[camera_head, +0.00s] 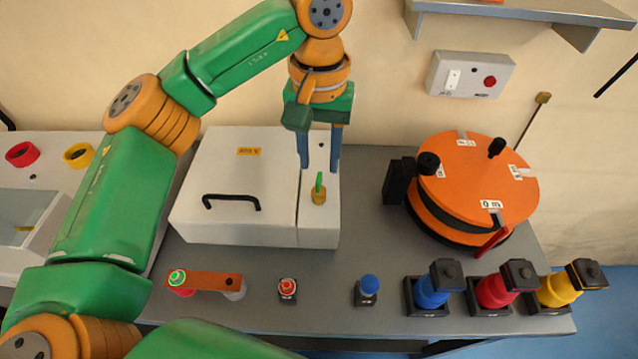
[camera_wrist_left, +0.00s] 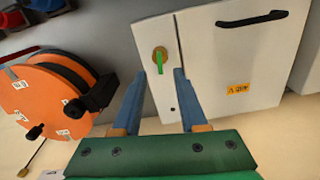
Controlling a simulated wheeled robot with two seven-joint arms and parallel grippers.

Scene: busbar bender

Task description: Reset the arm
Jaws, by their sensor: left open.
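My left gripper (camera_head: 319,166) hangs from the green and orange arm, fingers pointing down, over the right-hand part of the white box (camera_head: 232,226). Its two blue fingers are apart with nothing between them. A brass rotary switch with a green handle (camera_head: 319,190) is on the box just below the fingertips in the head view. In the left wrist view the open left gripper (camera_wrist_left: 160,76) has the switch (camera_wrist_left: 160,58) just beyond its fingertips, apart from them. My right gripper is not in view.
An orange round reel (camera_head: 470,180) stands at the right. Blue, red and yellow connectors (camera_head: 495,290) line the front right. A small blue button (camera_head: 369,285), a red button (camera_head: 287,287) and an orange bar (camera_head: 205,280) lie along the front. A grey shelf (camera_head: 520,12) is above.

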